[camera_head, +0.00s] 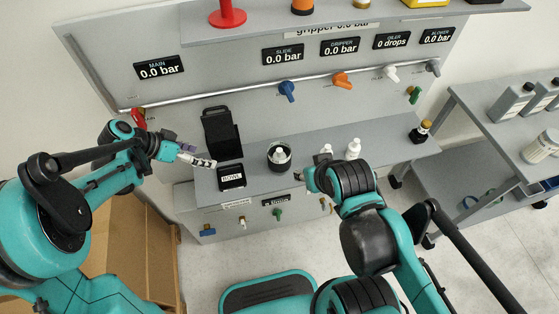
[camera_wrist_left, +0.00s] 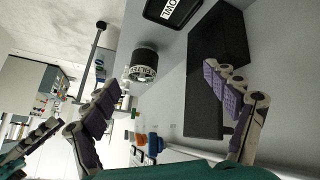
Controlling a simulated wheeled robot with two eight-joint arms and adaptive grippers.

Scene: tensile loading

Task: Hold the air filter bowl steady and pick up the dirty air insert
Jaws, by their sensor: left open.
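A black cup-like bowl (camera_head: 280,164) stands upright on the grey bench, with a white insert (camera_head: 279,155) showing inside it. What looks like the same bowl is a dark cylinder (camera_wrist_left: 142,64) in the left wrist view. My left gripper (camera_head: 206,162) is open and empty, left of the bowl and above the bench, clear of it. In the left wrist view its fingers (camera_wrist_left: 158,78) are spread wide. My right gripper (camera_head: 318,178) is right of the bowl, close to the bench front. Its fingers are mostly hidden by its own wrist.
Valves line the back panel. The bench between sign and bowl is clear.

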